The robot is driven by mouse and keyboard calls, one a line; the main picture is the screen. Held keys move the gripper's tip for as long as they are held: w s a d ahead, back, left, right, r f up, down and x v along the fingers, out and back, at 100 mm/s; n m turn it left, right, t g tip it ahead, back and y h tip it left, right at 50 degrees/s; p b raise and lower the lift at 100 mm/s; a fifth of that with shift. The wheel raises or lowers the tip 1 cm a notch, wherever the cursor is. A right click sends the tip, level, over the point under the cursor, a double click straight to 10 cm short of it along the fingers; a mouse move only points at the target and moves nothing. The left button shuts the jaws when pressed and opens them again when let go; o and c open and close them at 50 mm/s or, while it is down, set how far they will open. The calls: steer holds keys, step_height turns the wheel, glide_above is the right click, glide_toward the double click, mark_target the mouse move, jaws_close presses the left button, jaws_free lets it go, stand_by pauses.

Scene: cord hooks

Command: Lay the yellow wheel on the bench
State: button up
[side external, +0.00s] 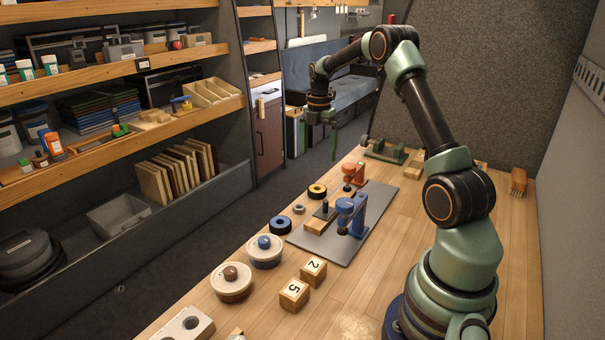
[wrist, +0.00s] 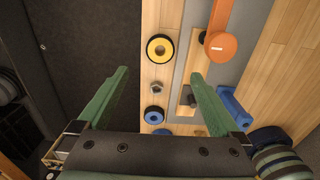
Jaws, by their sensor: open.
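The yellow wheel (side external: 317,191) has a dark centre and lies flat on the wooden bench (side external: 385,285), just off the edge of the grey mat (side external: 378,198). In the wrist view the yellow wheel (wrist: 160,48) shows whole on the wood strip, beyond and between my fingertips, with nothing touching it. My gripper (side external: 320,142) is raised above and behind the wheel in the side view, fingers hanging down. In the wrist view my gripper (wrist: 160,76) is open, with its two green fingers wide apart and nothing between them.
An orange hook stand (side external: 353,174) and a blue hook stand (side external: 350,213) rise near the wheel. A grey ring (side external: 299,209), a blue wheel (side external: 280,225) and lidded pots (side external: 232,286) line the bench's left edge. A drop to the dark floor (side external: 185,285) lies beyond it.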

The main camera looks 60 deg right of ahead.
steer(key=s+a+r+m+t, duration=0.1)
steer(key=a+r+m, duration=0.3)
steer(key=a+r, duration=0.3)
steer(key=s+a+r+m+t, duration=0.1)
steer(key=a+r+m, duration=0.35)
steer(key=a, duration=0.55)
steer(key=s+a+m+t, duration=0.3)
steer(key=s+a+m, duration=0.6)
steer(key=s+a, duration=0.2)
steer(key=a, duration=0.2)
steer(key=shift+s+a+r+t, duration=0.15)
steer(key=shift+a+r+t, duration=0.15)
steer(key=shift+a, duration=0.1)
